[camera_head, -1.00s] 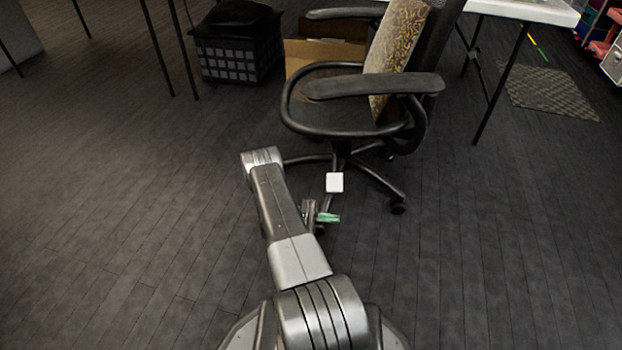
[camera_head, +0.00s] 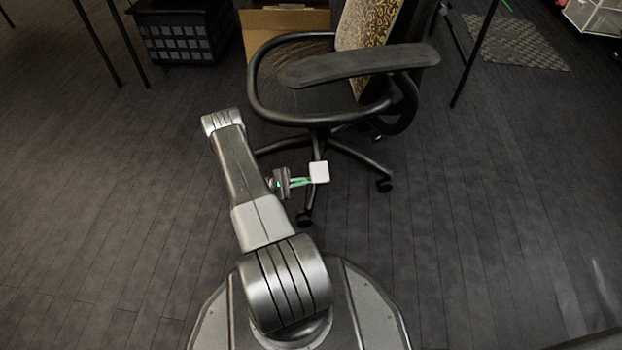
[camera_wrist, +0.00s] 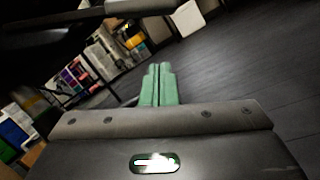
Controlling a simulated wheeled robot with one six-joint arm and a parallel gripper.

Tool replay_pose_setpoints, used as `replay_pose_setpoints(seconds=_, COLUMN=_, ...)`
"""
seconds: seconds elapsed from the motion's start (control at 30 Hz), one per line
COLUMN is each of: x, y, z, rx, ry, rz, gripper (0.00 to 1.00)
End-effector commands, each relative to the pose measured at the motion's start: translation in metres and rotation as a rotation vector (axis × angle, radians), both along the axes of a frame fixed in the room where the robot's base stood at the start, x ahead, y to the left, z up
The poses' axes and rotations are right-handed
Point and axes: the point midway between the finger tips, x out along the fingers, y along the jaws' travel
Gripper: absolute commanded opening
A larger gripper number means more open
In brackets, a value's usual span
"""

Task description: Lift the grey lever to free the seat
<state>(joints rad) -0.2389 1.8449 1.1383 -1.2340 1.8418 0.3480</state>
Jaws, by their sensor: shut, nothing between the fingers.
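The office chair (camera_head: 352,66) with a black seat and armrests stands ahead of me. A pale, near-white square piece (camera_head: 319,172) shows in front of its star base; it also shows at the top of the wrist view (camera_wrist: 187,17). I cannot tell whether it is the end of the lever. No clearly grey lever can be made out under the seat. My gripper (camera_head: 306,182) has green fingers pointing right, their tips beside the pale piece in the head view; contact cannot be told. In the wrist view the fingers (camera_wrist: 158,70) are together and empty.
A black crate (camera_head: 182,35) and a cardboard box (camera_head: 284,22) stand behind the chair. Thin dark table legs (camera_head: 475,55) rise at the back right and back left. A textured mat (camera_head: 515,42) lies at the right. The wooden floor on the right is clear.

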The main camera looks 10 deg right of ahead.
Motion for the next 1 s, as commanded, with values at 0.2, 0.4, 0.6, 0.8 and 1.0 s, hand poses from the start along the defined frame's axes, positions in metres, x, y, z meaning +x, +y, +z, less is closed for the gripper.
replay_pose_setpoints(seconds=0.2, x=-0.01, y=-0.018, z=0.019, rx=0.0, ry=0.0, rz=0.001, gripper=0.0)
replay_pose_setpoints(seconds=0.4, x=-0.018, y=-0.018, z=0.034, rx=0.0, ry=-0.001, rz=-0.001, gripper=0.0)
replay_pose_setpoints(seconds=0.6, x=-0.021, y=-0.018, z=0.039, rx=0.0, ry=0.0, rz=0.0, gripper=0.0)
replay_pose_setpoints(seconds=0.8, x=-0.021, y=-0.018, z=0.04, rx=0.0, ry=0.0, rz=0.0, gripper=0.0)
replay_pose_setpoints(seconds=1.0, x=-0.025, y=-0.017, z=0.042, rx=0.0, ry=0.008, rz=0.0, gripper=0.0)
